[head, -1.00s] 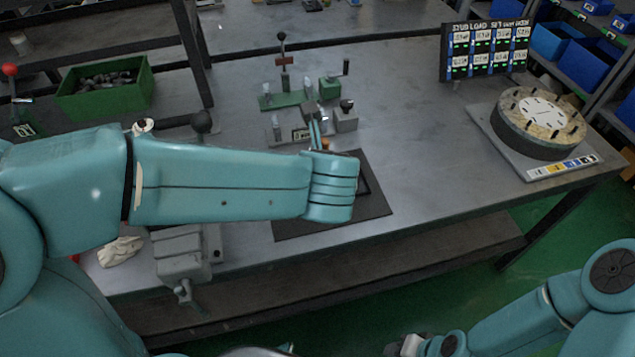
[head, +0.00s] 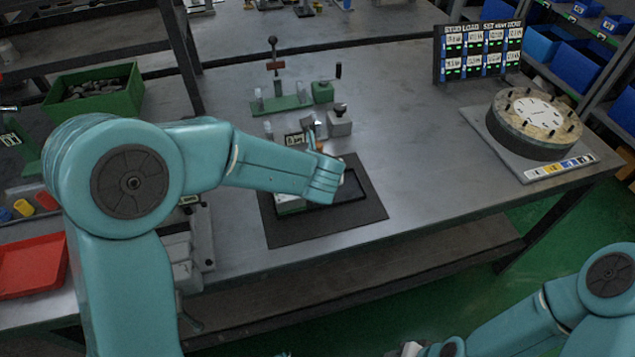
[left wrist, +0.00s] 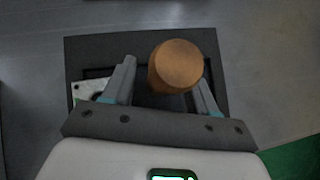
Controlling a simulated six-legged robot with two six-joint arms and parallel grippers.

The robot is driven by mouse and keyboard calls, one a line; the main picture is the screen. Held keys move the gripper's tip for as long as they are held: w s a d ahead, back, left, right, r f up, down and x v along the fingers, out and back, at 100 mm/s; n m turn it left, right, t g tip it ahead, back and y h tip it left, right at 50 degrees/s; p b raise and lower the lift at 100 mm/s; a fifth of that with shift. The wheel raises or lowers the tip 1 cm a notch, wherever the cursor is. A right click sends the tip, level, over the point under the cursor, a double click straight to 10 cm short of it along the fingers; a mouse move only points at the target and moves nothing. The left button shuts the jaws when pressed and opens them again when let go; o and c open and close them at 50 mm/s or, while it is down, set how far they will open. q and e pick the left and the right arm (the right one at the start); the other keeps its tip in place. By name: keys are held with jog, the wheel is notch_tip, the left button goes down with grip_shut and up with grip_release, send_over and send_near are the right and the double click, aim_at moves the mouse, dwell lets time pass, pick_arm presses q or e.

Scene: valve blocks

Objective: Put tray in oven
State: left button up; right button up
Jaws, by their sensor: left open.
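A dark flat tray-like frame (head: 352,187) lies on a black mat (head: 375,208) on the bench; my left forearm hides part of it. No oven is recognisable. My left gripper (head: 315,143) is over the mat, mostly hidden by its own wrist in the head view. In the left wrist view its jaws (left wrist: 163,70) are open, with a brown round-topped cylinder (left wrist: 178,64) showing between the fingers. Contact cannot be told. A pale plate (left wrist: 88,88) lies by the left finger. My right gripper (head: 410,349) is barely in view at the bottom edge.
A green fixture (head: 283,106) and grey block (head: 340,122) stand behind the mat. A round dial stand (head: 535,115) and display board (head: 482,50) are at right. A green bin (head: 95,92) and red tray (head: 32,265) are at left. The bench right of the mat is clear.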

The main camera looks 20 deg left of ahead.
pick_arm(q)
jog(key=shift+f, duration=0.1)
jog(key=c, duration=0.9)
jog(key=shift+w, duration=0.1)
grip_shut()
